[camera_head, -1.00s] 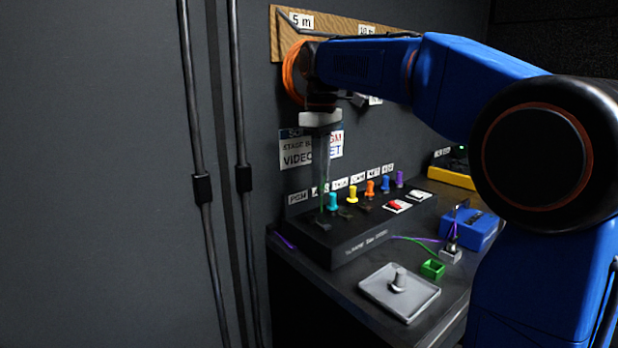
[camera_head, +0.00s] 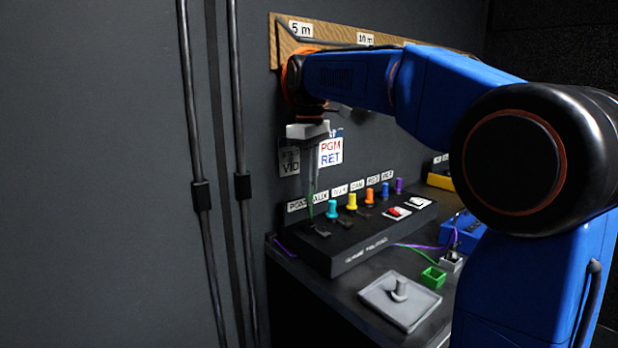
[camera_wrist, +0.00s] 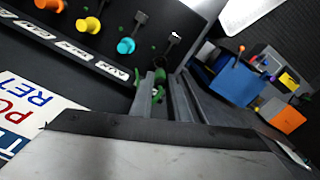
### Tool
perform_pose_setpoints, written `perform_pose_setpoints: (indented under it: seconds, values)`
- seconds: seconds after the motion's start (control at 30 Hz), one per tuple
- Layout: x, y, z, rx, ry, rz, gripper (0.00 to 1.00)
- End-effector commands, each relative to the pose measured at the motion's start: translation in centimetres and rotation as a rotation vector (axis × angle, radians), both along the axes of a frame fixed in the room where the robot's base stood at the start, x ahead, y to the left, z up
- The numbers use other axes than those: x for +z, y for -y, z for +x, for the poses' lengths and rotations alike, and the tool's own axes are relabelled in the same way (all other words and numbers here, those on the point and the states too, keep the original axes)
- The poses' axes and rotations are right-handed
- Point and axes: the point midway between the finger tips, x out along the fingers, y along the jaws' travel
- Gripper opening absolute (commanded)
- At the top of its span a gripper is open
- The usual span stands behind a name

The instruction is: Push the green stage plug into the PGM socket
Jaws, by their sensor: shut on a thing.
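The green stage plug (camera_wrist: 158,88) shows between my gripper's fingertips in the wrist view, partly hidden by them. My gripper (camera_head: 311,196) is shut on it and points down over the left end of the black socket panel (camera_head: 365,250). In the head view only a thin streak of green shows at the fingers. The PGM label (camera_head: 297,205) is just left of the fingertips. The PGM socket is hard to make out there, and I cannot tell whether the plug touches it. The cyan plug (camera_head: 332,209) stands just right of my gripper; it also shows in the wrist view (camera_wrist: 126,46).
Yellow (camera_head: 351,201), orange (camera_head: 369,193) and other coloured plugs stand along the panel. Red and white buttons sit to their right. The wall stands close behind my gripper.

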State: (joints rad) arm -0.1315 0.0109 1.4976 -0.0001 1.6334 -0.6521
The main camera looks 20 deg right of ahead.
Motion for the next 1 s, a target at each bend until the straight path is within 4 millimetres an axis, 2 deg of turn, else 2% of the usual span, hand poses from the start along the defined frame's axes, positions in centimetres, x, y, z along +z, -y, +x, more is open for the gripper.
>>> perform_pose_setpoints:
  seconds: [0.5, 1.0]
  values:
    - [-3.7, 0.0, 0.0, 0.0, 0.0, 0.0, 0.0]
    - [-4.3, 0.0, 0.0, 0.0, 0.0, 0.0, 0.0]
